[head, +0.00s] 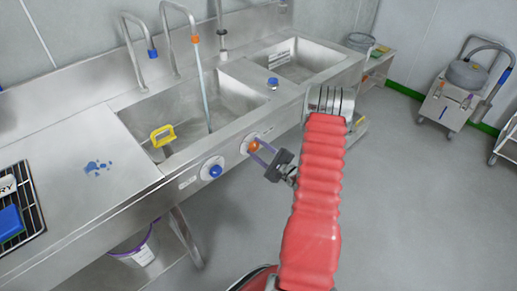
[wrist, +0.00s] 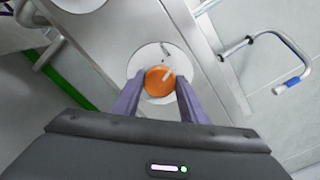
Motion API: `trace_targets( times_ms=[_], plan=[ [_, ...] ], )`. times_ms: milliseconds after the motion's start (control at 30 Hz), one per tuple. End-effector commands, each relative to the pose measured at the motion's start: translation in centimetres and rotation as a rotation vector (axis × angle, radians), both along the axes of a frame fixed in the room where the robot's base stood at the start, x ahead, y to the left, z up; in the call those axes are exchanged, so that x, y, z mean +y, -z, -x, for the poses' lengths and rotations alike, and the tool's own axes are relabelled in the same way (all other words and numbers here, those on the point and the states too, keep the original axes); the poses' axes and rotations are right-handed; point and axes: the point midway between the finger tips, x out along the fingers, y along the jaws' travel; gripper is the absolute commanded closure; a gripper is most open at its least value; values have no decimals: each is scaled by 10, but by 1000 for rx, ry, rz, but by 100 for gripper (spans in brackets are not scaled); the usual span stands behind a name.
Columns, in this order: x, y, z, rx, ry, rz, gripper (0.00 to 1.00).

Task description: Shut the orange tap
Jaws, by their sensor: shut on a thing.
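The orange tap knob (head: 253,146) sits on a round white plate on the sink's front panel. My gripper (head: 259,149) reaches it from the right and is shut on it. In the wrist view the orange knob (wrist: 158,81) lies between the two purple fingers, and its white mark points to the upper right. A spout with an orange band (head: 195,39) stands above the left basin, and a pale blue stream (head: 204,95) runs from it down into the basin.
A blue knob (head: 214,171) sits left of the orange one, and a blue-banded spout (head: 152,54) stands behind. A yellow-handled object (head: 162,135) lies in the left basin (head: 240,103). A blue-topped item (head: 273,83) stands between basins.

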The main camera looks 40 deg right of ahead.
Motion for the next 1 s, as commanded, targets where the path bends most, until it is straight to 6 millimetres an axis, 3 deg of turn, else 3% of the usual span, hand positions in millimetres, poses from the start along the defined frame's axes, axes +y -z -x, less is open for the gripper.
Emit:
trace_targets(
  times_ms=[500, 1000],
  plan=[
    [2, 2, 1, -8, -1, 394, 84],
    [3, 4, 1, -8, -5, 472, 84]
  ],
)
